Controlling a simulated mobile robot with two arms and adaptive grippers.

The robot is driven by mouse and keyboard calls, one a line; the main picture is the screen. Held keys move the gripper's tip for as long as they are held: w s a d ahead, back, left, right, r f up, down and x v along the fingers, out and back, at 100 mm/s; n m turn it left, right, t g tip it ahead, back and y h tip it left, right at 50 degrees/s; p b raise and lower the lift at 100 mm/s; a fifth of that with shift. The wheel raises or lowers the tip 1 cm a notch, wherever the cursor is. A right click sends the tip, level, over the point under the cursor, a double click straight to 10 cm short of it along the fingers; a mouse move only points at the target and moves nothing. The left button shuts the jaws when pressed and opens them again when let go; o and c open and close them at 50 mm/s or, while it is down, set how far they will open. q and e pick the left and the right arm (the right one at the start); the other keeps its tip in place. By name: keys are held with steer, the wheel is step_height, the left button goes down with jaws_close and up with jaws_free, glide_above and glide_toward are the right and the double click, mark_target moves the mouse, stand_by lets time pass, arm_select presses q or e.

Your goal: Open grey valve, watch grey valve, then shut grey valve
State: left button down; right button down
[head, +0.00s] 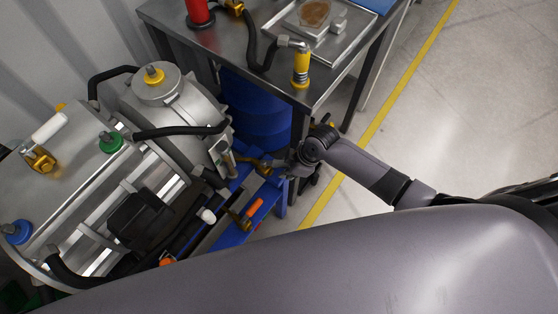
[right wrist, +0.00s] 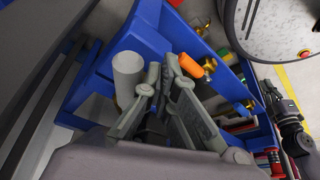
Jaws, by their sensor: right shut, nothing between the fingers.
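A pale grey cylindrical handle (right wrist: 127,75), which looks like the grey valve's, stands just left of my right gripper (right wrist: 165,72) in the right wrist view. A small gap shows between them in the picture; whether they touch in depth I cannot tell. The gripper's fingers are together with nothing between them. I cannot tell surely which head-view valve is the grey one.
The blue frame (right wrist: 151,28) surrounds the gripper. The grey drive unit (head: 165,95) and a steel table (head: 235,50) flank the narrow space. Floor at right is clear.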

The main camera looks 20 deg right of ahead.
steer(key=shift+w+d, duration=0.55)
steer(key=shift+w, duration=0.1)
steer(key=shift+w+d+b, duration=0.3)
steer(key=shift+w+b, duration=0.1)
steer(key=shift+w, duration=0.4)
